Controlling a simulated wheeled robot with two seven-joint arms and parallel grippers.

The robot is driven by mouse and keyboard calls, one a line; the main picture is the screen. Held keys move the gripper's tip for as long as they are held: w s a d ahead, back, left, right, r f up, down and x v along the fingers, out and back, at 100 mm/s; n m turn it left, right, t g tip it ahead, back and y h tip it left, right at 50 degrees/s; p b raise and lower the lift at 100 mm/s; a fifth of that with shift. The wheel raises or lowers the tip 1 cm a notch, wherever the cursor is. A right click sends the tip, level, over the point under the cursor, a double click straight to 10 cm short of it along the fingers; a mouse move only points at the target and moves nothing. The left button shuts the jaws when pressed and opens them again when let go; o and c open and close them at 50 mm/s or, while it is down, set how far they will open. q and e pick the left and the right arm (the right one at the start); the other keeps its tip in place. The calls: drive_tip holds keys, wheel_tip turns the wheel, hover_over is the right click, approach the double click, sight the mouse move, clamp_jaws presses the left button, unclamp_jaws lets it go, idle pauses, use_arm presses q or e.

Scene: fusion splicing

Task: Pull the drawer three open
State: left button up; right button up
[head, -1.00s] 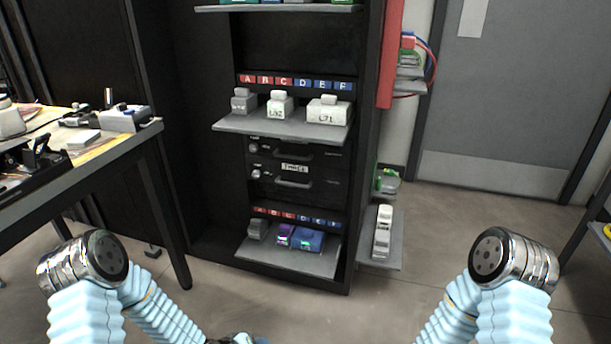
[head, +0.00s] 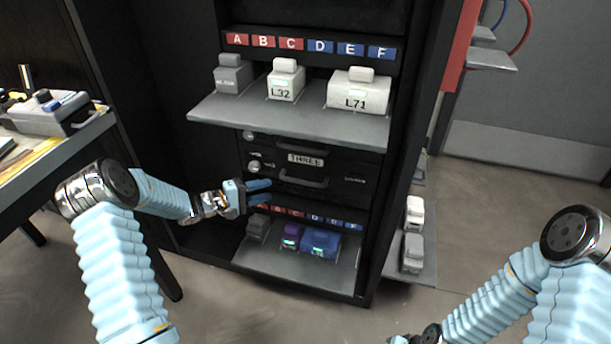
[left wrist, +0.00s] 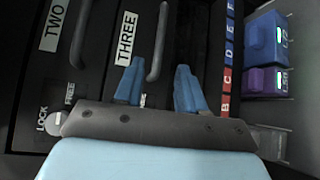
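Drawer three (head: 345,172) is a black drawer front in the dark cabinet, with a "THREE" label (head: 306,160) and a grey bar handle (head: 305,183). It looks shut. My left gripper (head: 262,190) is at the handle's left end, open and empty. In the left wrist view its two blue fingers (left wrist: 158,82) stand apart, and the handle (left wrist: 158,42) runs in line with the gap between them; I cannot tell whether the tips reach around it. Drawer three's own knob is not clear in the wrist view. My right gripper (head: 430,335) is barely in view at the bottom edge.
Drawer two (left wrist: 62,40) is directly above. A shelf (head: 290,122) with grey and white boxes juts out above the drawers. A lower shelf (head: 300,267) with purple and blue boxes juts out below. A work table (head: 85,140) stands at left. Floor at right is open.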

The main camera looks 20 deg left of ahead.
sight(298, 182)
use_arm(q)
drive_tip(key=x, duration=1.2)
drive_tip(key=shift+w+d+f, duration=0.1)
drive_tip(key=shift+w+d, duration=0.1)
drive_tip(key=shift+d, duration=0.05)
clamp_jaws()
